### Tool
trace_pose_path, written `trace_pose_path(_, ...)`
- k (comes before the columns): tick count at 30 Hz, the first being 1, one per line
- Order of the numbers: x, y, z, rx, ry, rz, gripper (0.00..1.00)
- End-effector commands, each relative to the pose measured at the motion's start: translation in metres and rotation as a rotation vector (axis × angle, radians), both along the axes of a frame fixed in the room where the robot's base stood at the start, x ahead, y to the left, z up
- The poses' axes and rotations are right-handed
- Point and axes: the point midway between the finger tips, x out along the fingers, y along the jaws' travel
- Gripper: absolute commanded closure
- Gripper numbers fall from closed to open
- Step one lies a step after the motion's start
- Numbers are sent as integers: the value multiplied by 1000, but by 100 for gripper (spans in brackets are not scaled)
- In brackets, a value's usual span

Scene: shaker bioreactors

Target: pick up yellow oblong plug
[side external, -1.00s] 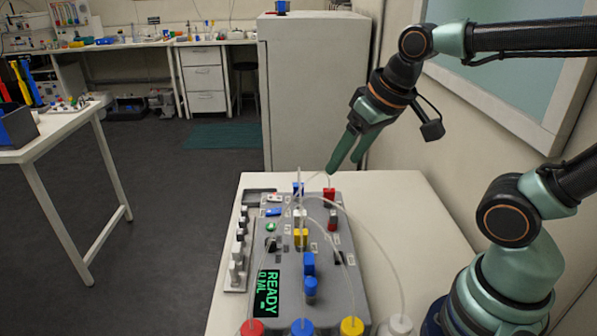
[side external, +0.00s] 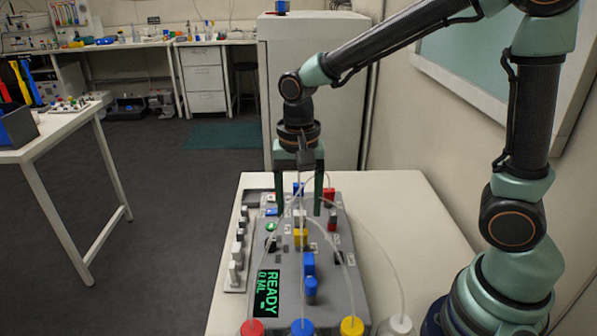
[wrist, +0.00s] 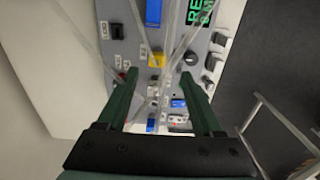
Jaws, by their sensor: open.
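The yellow oblong plug (side external: 301,237) sits upright on the grey bioreactor panel (side external: 341,285), near its middle. In the wrist view the yellow plug (wrist: 156,60) shows ahead of my fingers, between their lines. My gripper (side external: 301,210) is open and points down over the far half of the panel, behind the yellow plug. Its two green fingers also show in the wrist view (wrist: 160,82), wide apart with nothing held. Thin clear tubes cross between the fingers and over the plug.
Blue plugs (side external: 310,287) stand nearer the camera, and a red plug (side external: 329,195) stands at the far right of the panel. Red, blue, yellow and white caps line the near edge. A green display (side external: 267,290) reads READY. The white table right of the panel is clear.

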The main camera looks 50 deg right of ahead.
Motion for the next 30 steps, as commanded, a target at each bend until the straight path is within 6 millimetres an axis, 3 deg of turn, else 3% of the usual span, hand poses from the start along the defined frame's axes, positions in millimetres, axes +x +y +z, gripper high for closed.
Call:
trace_pose_path(3, -1, 0, -18, -1, 4, 1, 32)
trace_pose_path(11, -2, -1, -36, -1, 2, 1, 32)
trace_pose_path(19, -5, -2, -73, 0, 3, 2, 32)
trace_pose_path(29, -4, -2, -80, 0, -1, 2, 32)
trace_pose_path(30, -4, -2, -80, 0, -1, 2, 44)
